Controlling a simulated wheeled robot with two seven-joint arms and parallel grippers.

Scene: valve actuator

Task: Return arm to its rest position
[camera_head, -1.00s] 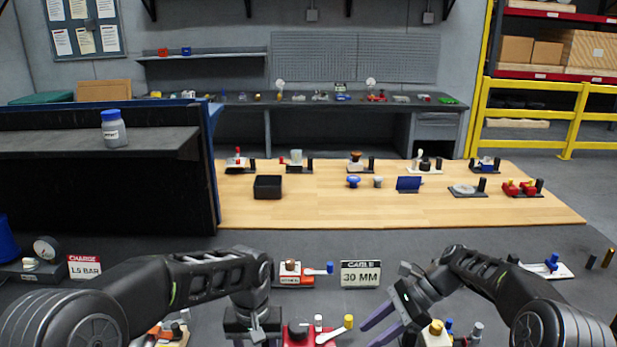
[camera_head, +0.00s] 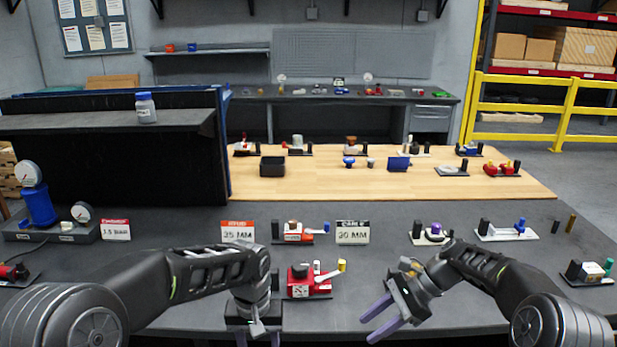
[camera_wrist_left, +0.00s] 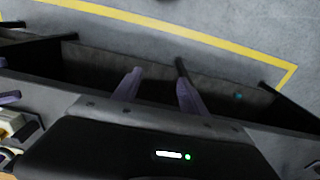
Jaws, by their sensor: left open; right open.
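My left arm reaches in from the left in the head view, with its dark gripper (camera_head: 256,325) low over the near edge of the grey bench (camera_head: 180,232). Its purple fingers run down to the frame's bottom edge there. In the left wrist view the left gripper (camera_wrist_left: 157,78) has its two fingers apart and nothing between them; dark bench edge and floor lie beyond. My right arm comes in from the right. Its gripper (camera_head: 376,319) is open and empty, with purple fingers pointing left and down over the bench front.
A red valve actuator (camera_head: 300,284) with a white lever stands between the arms. Behind it are a red-and-white fixture (camera_head: 294,232) and cards reading 25 MM (camera_head: 238,231) and 30 MM (camera_head: 353,232). A black fixture (camera_head: 588,270) is at far right. The wooden table (camera_head: 330,188) lies beyond.

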